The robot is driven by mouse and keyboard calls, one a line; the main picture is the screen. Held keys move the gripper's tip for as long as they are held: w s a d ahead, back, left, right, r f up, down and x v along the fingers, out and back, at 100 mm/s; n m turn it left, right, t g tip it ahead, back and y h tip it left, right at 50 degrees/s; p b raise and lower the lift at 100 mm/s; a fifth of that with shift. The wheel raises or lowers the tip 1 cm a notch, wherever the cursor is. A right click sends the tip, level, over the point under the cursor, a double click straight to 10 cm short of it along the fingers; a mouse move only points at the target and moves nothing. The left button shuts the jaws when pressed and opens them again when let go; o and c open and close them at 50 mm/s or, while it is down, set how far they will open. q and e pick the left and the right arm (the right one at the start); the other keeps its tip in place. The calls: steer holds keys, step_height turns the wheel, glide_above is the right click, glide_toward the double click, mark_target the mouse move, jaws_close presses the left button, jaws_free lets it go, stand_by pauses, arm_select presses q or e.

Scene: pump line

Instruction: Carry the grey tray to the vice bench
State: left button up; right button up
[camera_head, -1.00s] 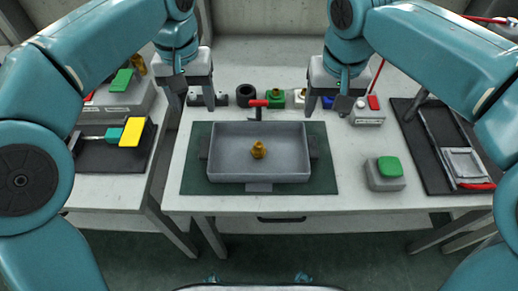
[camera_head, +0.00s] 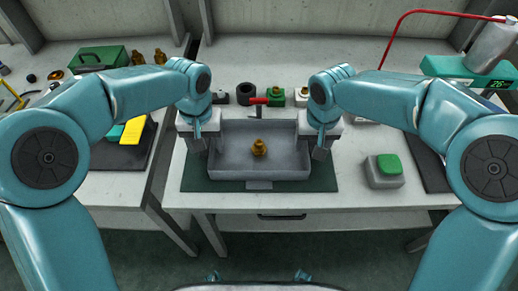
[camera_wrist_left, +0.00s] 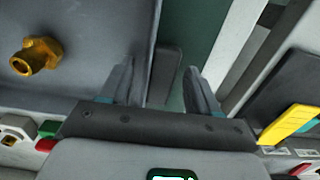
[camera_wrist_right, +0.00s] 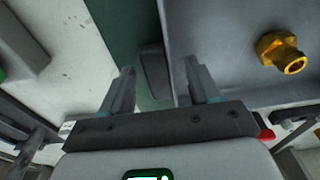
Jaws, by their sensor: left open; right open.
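The grey tray (camera_head: 230,180) lies level on a dark green mat (camera_head: 325,184) at the middle of the bench. A brass fitting (camera_head: 259,147) stands in it. My left gripper (camera_head: 205,148) is open over the tray's left end; in the left wrist view a dark tray handle (camera_wrist_left: 165,75) shows between its fingers. My right gripper (camera_head: 314,150) is open over the right end; in the right wrist view the other handle (camera_wrist_right: 154,72) shows between its fingers. Whether the fingers touch the handles cannot be told. I cannot make out a vice in the head view.
A red-handled valve (camera_head: 258,101) stands just behind the tray, with several small blocks in a row. A grey box with a green button (camera_head: 384,170) is right of the mat. A side bench at left holds a green case (camera_head: 97,58) and a yellow piece (camera_head: 133,130).

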arm_select(q)
steer(key=shift+f, duration=0.3)
arm_select(e)
steer(key=shift+w+f, duration=0.1)
steer(key=shift+f, duration=0.2)
arm_select(q)
jaws_close()
arm_select(e)
jaws_close()
arm_select(q)
steer(key=shift+r, duration=0.2)
arm_select(e)
steer(key=shift+r, duration=0.15)
